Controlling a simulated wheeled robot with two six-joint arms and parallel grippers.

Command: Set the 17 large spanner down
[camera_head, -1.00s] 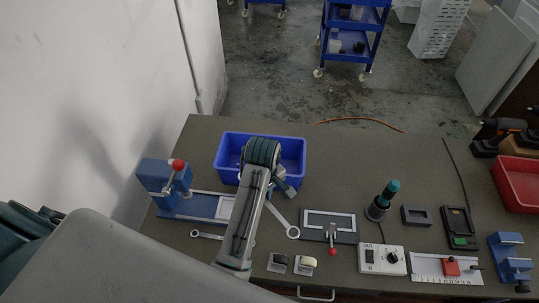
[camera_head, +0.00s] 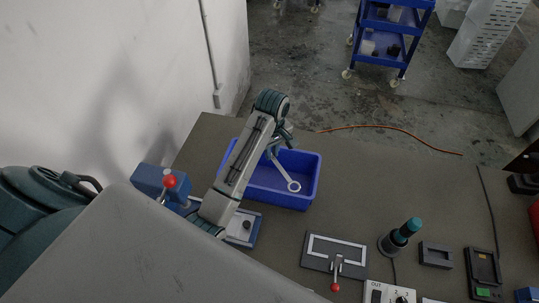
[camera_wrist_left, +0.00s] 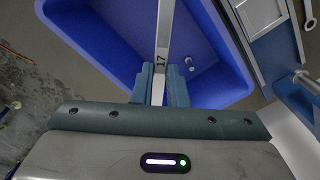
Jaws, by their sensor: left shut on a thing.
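The 17 large spanner (camera_head: 281,170) is a pale metal spanner with a ring end that shows in the head view. My left gripper (camera_head: 278,143) is shut on it and holds it over the blue bin (camera_head: 313,184). In the left wrist view the spanner's shank (camera_wrist_left: 162,52), marked 17, runs up from between the closed fingers of my left gripper (camera_wrist_left: 161,88). The blue bin (camera_wrist_left: 100,38) lies behind it in that view. I cannot tell whether the spanner touches the bin. My right gripper is not in view.
Small pale pieces (camera_wrist_left: 190,65) lie in the bin. A blue fixture with a red knob (camera_head: 169,182) stands left of the bin. A dark plate with a red-knobbed clamp (camera_head: 349,250) and a teal-topped tool (camera_head: 400,236) stand to the right.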

